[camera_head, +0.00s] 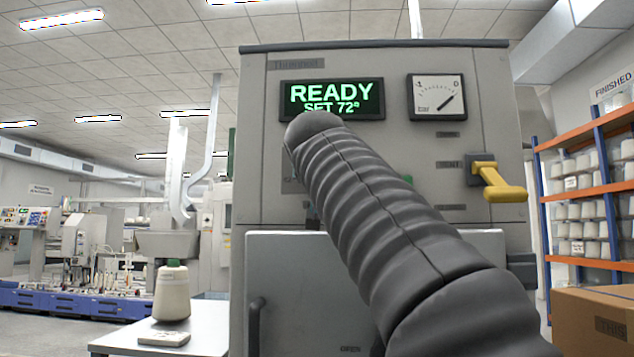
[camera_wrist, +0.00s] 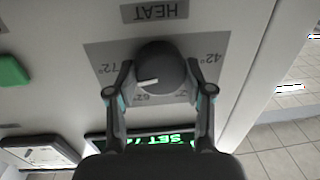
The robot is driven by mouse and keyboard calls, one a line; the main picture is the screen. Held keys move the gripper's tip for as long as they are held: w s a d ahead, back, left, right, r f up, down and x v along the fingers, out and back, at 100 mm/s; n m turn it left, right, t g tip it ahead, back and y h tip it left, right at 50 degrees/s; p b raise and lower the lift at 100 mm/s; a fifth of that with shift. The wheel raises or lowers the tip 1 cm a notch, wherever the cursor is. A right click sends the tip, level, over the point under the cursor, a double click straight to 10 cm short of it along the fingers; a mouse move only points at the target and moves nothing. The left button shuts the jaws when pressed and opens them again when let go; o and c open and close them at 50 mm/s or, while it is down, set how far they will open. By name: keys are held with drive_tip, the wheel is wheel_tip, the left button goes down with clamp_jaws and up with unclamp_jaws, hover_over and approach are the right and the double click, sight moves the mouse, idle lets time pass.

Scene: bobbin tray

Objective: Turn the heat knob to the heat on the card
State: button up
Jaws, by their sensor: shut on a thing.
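The dark round heat knob (camera_wrist: 160,62) sits on a grey scale plate on the machine's front, below the HEAT label (camera_wrist: 160,11) in the upside-down wrist view. Its white pointer line points left, toward the 72° mark; 62° and 42° marks also show. My gripper (camera_wrist: 158,72) is shut on the knob, one finger on each side. In the head view my arm hides the knob and gripper. The display (camera_head: 332,99) reads READY, SET 72°. No readable heat card shows; a small pale block (camera_head: 165,338) lies on the side table with unreadable marks.
A yellow lever handle (camera_head: 500,184) juts from the panel's right side, below a bar gauge (camera_head: 437,97). A thread cone (camera_head: 172,293) stands on the side table (camera_head: 212,325). A cardboard box (camera_head: 592,318) and shelves (camera_head: 571,180) stand at right.

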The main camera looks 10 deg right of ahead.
drive_tip(key=shift+m, duration=0.9)
drive_tip(key=shift+b, duration=0.3)
drive_tip(key=o, duration=1.2)
drive_tip(key=shift+d, duration=0.1)
drive_tip(key=shift+c, duration=0.2)
drive_tip(key=v, duration=1.2)
drive_tip(key=shift+f, duration=0.2)
